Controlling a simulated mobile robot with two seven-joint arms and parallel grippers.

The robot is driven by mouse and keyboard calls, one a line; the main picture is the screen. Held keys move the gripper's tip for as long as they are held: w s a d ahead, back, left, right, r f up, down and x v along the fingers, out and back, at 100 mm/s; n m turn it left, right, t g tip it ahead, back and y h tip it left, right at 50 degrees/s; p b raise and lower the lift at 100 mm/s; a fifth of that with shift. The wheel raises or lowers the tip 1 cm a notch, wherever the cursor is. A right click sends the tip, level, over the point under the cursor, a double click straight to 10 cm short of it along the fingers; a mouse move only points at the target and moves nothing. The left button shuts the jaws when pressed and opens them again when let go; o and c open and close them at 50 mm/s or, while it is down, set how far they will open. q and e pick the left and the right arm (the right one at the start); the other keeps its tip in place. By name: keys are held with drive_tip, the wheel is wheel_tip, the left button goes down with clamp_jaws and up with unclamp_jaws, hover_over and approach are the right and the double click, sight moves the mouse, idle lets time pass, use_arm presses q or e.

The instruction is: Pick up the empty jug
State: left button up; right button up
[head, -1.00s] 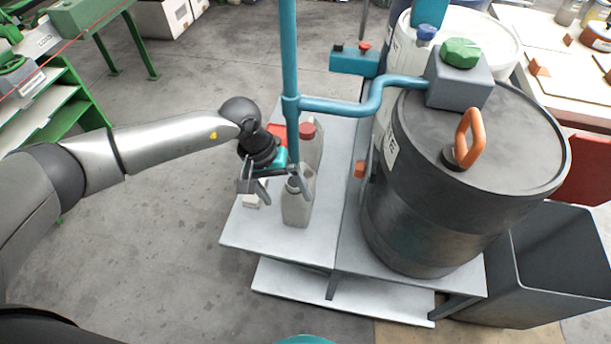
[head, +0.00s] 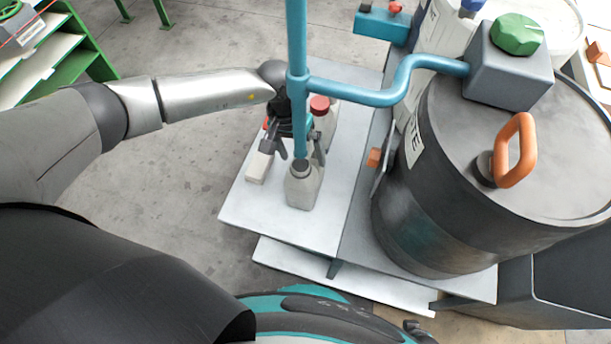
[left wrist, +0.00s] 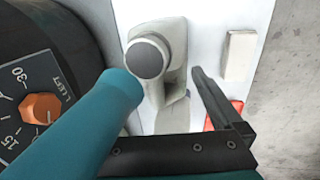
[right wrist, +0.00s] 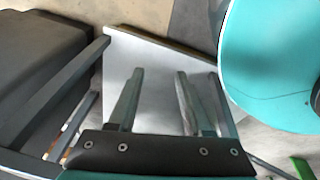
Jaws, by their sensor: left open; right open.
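A pale grey jug with a dark grey cap (head: 303,188) stands upright on the light platform. It also shows in the left wrist view (left wrist: 170,92). A second jug with a red cap (head: 320,112) stands behind it; I cannot tell from looks which is empty. My left gripper (head: 299,157) is open at the far side of the grey-capped jug, partly hidden by the teal vertical pipe (head: 297,60). In the left wrist view one finger is beside the jug; the other is hidden. My right gripper (right wrist: 160,74) is open and empty, away from the jugs.
The teal pipe rises close to the jug and bends to a grey box (head: 505,70) on the large dark drum (head: 430,190). A small white block (head: 258,168) lies left of the jug. The platform front (head: 310,232) is bare. An orange knob (left wrist: 40,108) is on the drum's panel.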

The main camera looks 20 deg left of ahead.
use_arm(q)
drive_tip(key=shift+d+f, duration=0.1)
drive_tip(key=shift+f, duration=0.7)
clamp_jaws()
idle(0.3)
idle(0.6)
